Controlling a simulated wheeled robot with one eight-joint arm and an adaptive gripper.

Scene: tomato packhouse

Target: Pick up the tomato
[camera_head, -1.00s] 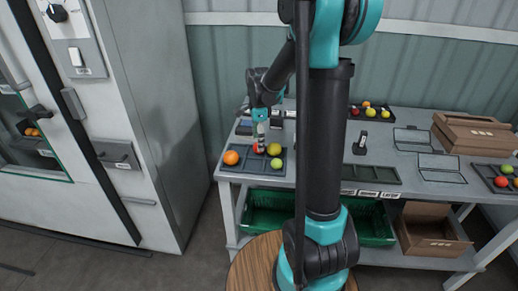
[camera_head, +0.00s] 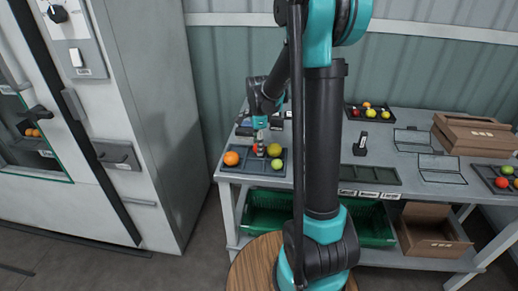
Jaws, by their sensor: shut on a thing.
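The red tomato (camera_head: 256,150) shows as a small patch of red in the dark tray (camera_head: 240,172) at the left end of the table. My gripper (camera_head: 259,152) points down over it and is shut on it, hiding much of it. I cannot tell whether the tomato touches the tray. In the same tray an orange fruit (camera_head: 231,158) lies to the left of my gripper. A yellow fruit (camera_head: 274,150) and a green fruit (camera_head: 277,164) lie to its right.
My arm hides part of the table (camera_head: 405,195). An empty tray (camera_head: 370,174) lies at the middle front. Fruit trays stand at the back (camera_head: 354,116) and right (camera_head: 485,172). A tall metal cabinet (camera_head: 165,120) stands left.

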